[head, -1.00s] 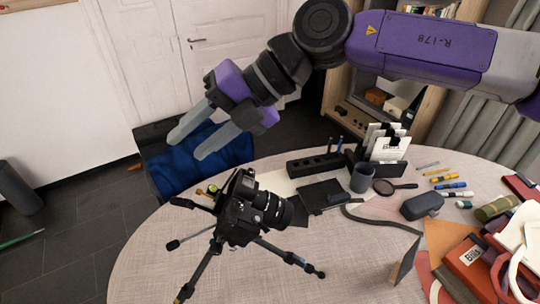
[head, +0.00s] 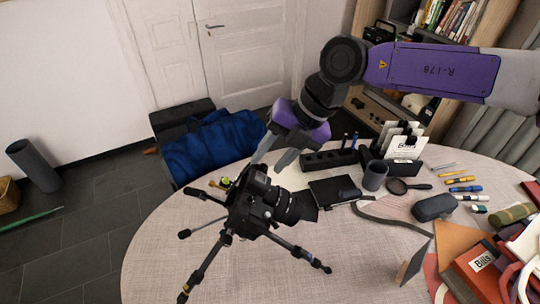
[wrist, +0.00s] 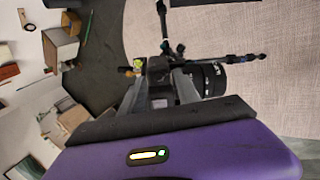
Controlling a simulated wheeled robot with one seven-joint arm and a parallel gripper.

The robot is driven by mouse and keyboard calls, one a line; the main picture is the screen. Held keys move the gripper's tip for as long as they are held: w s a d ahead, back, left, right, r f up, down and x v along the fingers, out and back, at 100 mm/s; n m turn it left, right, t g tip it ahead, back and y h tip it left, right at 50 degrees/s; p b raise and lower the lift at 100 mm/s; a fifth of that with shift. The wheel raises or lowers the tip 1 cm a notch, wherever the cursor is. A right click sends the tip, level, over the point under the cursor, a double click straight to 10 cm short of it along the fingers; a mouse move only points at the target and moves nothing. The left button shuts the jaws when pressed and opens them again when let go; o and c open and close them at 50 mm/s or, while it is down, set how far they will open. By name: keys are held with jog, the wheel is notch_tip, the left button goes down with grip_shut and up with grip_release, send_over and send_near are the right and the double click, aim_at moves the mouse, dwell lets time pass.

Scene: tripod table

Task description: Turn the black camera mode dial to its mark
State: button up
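The black camera (head: 252,208) stands on a small black tripod (head: 206,268) on the round table, its lens (head: 290,206) pointing right. It also shows in the wrist view, partly covered, with its lens (wrist: 208,79) right of the fingers. My gripper (head: 267,163) is just above the camera's top, pointing down. In the wrist view the two fingers of my gripper (wrist: 160,78) are apart, on either side of the camera's dark top. I cannot make out the mode dial or its mark; the fingers and low detail hide them. I cannot tell whether the fingers touch the camera.
The round table (head: 330,270) has bare cloth in front of the tripod. A black notebook (head: 335,190), a grey cup (head: 374,175), a magnifier (head: 397,186) and a grey case (head: 434,207) lie to the right. A blue bag (head: 210,148) is behind the table.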

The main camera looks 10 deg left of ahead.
jog(key=shift+a+f, duration=0.15)
jog(key=shift+f, duration=0.2)
grip_shut()
jog(key=shift+f+n+b, duration=0.15)
jog(key=shift+n+b, duration=0.35)
jog(key=shift+b, duration=0.1)
jog(key=shift+n+b, duration=0.4)
jog(key=shift+n, duration=0.6)
grip_release()
jog(key=shift+r, duration=0.2)
jog(key=b+v, duration=0.1)
jog(key=v, duration=0.6)
jog(key=shift+r+b, duration=0.3)
jog(key=shift+r, duration=0.05)
